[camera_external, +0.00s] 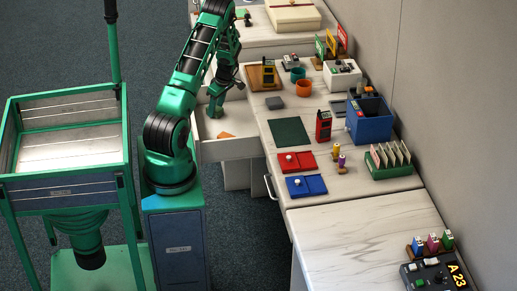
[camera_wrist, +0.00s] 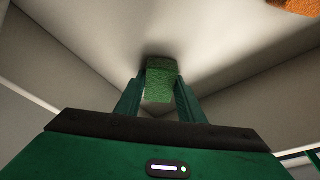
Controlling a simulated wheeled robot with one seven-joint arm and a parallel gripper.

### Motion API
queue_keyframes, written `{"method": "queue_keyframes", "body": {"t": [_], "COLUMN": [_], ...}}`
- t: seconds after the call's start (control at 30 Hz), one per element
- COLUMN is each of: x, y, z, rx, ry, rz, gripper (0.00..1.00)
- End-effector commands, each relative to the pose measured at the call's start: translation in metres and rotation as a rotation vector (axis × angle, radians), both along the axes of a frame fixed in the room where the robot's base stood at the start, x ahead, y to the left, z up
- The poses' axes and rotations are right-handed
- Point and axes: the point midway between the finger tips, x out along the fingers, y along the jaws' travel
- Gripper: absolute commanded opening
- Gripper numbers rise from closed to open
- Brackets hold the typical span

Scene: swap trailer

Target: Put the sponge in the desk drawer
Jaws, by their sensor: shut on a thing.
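The sponge (camera_wrist: 162,82) is a green block between the two fingers of my gripper (camera_wrist: 160,92) in the wrist view. My gripper is shut on it. The desk drawer (camera_external: 229,149) is pulled open at the left side of the desk. In the external view my gripper (camera_external: 215,110) is down inside the drawer, toward its far end. The wrist view shows the drawer's pale floor (camera_wrist: 215,45) and walls around the sponge. A dark shadow lies by the sponge's far end; I cannot tell whether it touches the floor. The sponge is not distinguishable in the external view.
An orange piece (camera_external: 226,134) lies in the drawer's near part and shows in the wrist view (camera_wrist: 292,5). A green-framed trailer (camera_external: 65,184) stands at left.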

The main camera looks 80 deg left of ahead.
Motion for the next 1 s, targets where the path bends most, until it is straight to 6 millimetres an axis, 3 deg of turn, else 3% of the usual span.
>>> {"method": "queue_keyframes", "body": {"t": [0.17, 0.2, 0.27, 0.67, 1.0], "x": [0.0, 0.0, 0.0, 0.001, 0.013], "y": [0.0, 0.0, 0.0, 0.0, -0.011], "z": [-0.002, -0.002, -0.002, 0.004, 0.062], "rx": [-0.001, -0.001, -0.001, 0.001, 0.003], "ry": [0.001, 0.001, 0.001, 0.0, -0.002], "rz": [0.0, 0.0, 0.0, -0.001, -0.002], "gripper": [0.1, 0.4, 0.54, 0.54, 0.54]}}
